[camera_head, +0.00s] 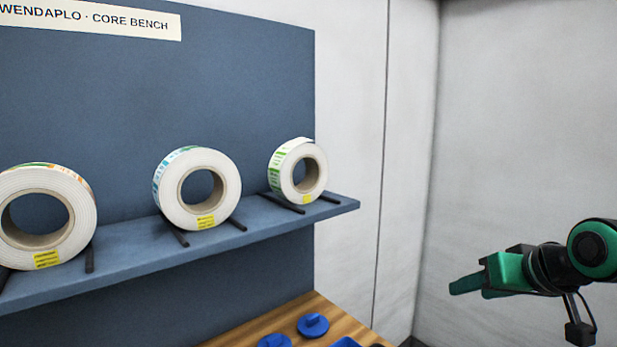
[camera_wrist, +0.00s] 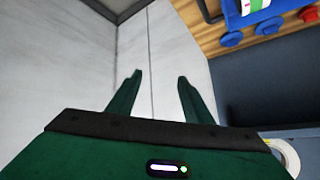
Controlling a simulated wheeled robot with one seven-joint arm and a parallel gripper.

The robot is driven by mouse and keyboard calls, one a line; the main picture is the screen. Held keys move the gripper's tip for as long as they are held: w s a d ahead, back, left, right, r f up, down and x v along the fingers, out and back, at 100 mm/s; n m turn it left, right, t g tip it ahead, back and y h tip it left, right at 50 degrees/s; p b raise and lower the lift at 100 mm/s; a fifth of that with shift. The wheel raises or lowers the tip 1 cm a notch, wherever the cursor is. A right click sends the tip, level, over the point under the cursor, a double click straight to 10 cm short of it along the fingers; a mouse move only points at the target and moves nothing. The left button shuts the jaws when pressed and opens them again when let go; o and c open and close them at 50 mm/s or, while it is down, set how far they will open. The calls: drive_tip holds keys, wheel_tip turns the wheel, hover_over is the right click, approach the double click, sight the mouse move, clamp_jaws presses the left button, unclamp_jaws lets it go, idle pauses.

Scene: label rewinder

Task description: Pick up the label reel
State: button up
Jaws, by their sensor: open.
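Three white label reels stand upright on a blue shelf (camera_head: 270,223) in the head view. The large left reel (camera_head: 80,205) has orange print on its edge, the middle reel (camera_head: 222,183) blue print, and the small right reel (camera_head: 317,172) green print. Each has a brown core and a yellow tag and rests between dark bars. My gripper (camera_head: 458,287) is at the right, well away from the shelf, pointing left. In the wrist view my gripper (camera_wrist: 160,82) is open with nothing between its green fingers. Part of a reel (camera_wrist: 289,156) shows at the lower right there.
A wooden bench top (camera_head: 315,304) lies below the shelf, with blue knob-like parts (camera_head: 313,325) on it. A blue back panel (camera_head: 270,90) stands behind the reels. Pale walls (camera_head: 530,120) are at the right. The space between my gripper and the shelf end looks clear.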

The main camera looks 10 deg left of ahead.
drive_tip(key=w+a+r+n+t+y, duration=0.1)
drive_tip(key=w+a+r+y, duration=0.1)
drive_tip(key=a+r, duration=0.35)
drive_tip(key=w+a+r+n+t+y, duration=0.1)
drive_tip(key=a+r+n+y, duration=0.15)
drive_tip(key=a, duration=0.65)
drive_tip(key=n+t+y, duration=0.1)
drive_tip(key=n+y, duration=0.1)
drive_tip(key=y, duration=0.4)
approach(289, 167)
drive_tip(key=shift+m, duration=0.25)
drive_tip(key=shift+f+x, duration=0.2)
drive_tip(key=shift+x, duration=3.7)
drive_tip(key=shift+c, duration=0.3)
drive_tip(key=c, duration=1)
drive_tip(key=shift+r, duration=0.1)
clamp_jaws()
